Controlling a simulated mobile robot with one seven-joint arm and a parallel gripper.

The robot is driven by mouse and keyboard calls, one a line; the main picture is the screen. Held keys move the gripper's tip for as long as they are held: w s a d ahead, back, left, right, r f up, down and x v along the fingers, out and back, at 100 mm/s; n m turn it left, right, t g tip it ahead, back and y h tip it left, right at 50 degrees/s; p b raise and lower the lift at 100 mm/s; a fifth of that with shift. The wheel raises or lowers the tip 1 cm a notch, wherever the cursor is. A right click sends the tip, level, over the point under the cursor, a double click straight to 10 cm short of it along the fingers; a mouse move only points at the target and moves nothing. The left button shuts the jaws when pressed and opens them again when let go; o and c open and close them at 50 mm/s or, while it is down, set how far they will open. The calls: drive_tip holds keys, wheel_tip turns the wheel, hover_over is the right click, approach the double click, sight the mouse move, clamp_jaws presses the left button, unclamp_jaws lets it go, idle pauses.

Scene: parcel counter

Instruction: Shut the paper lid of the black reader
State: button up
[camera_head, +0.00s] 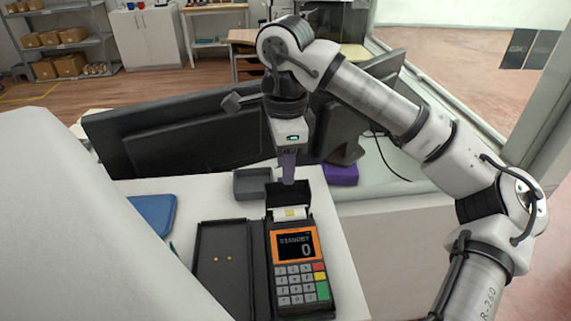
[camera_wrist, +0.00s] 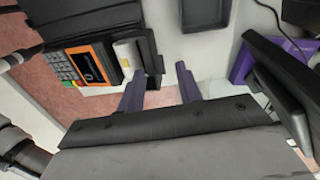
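The black card reader (camera_head: 260,285) lies on the white counter with an orange-framed screen reading STANDBY 0 and a keypad. Its paper lid (camera_head: 287,194) stands open at the far end, and the white paper roll (camera_head: 290,213) is exposed. In the wrist view the reader's orange frame (camera_wrist: 100,62), the roll (camera_wrist: 126,54) and the raised black lid (camera_wrist: 152,55) show at upper left. My gripper (camera_head: 288,178) points down just behind the lid. Whether a finger touches the lid is unclear.
A black flat panel (camera_head: 222,262) lies left of the reader. A grey tray (camera_head: 253,184) sits behind it, and a purple box (camera_head: 341,174) is right of my gripper. Dark monitors (camera_head: 185,130) stand along the back. A blue item (camera_head: 154,214) lies at left.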

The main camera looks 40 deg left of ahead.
drive_tip(key=shift+f, duration=0.75)
